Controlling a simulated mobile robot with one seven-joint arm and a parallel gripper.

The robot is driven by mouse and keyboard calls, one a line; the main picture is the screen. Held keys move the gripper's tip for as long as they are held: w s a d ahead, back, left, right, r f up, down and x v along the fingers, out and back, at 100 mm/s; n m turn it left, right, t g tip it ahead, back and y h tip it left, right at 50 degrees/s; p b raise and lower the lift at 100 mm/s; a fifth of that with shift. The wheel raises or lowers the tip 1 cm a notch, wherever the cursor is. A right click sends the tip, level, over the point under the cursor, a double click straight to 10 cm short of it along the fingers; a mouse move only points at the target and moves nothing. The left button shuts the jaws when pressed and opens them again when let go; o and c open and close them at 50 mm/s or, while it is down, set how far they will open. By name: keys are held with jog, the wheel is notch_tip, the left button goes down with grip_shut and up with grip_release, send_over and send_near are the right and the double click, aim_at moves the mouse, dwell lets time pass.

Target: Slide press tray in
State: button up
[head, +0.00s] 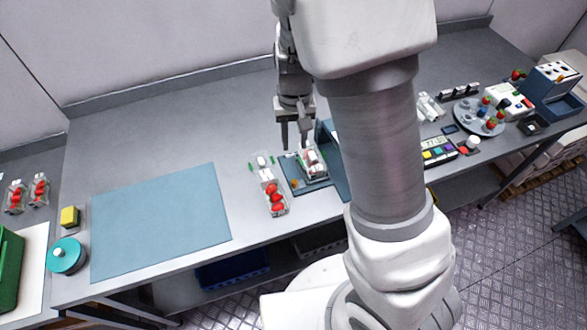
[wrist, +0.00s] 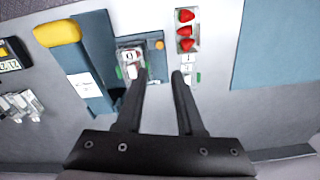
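The press (wrist: 93,55) is a blue-grey device with a yellow handle (wrist: 57,33); my arm hides much of it in the head view. Beside it is a blue base (wrist: 147,20) with an orange knob (wrist: 159,45). The press tray, holding a clear punnet (wrist: 130,58), sits on this base, beside the press body; it also shows in the head view (head: 318,177). My gripper (wrist: 159,76) is open, with nothing between its fingers. In the wrist view its left fingertip is by the tray's near right corner; I cannot tell whether they touch. It also shows in the head view (head: 294,143).
A clear container of red berries (wrist: 186,32) stands close beside the base. A scale (head: 438,152) and a round plate (head: 478,122) lie right of my arm.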

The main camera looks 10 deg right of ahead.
aim_at(295, 181)
notch_tip(295, 181, down, 16)
jog(key=shift+f+b, duration=0.1)
jog(key=shift+b, duration=0.2)
grip_shut()
dwell(1.5)
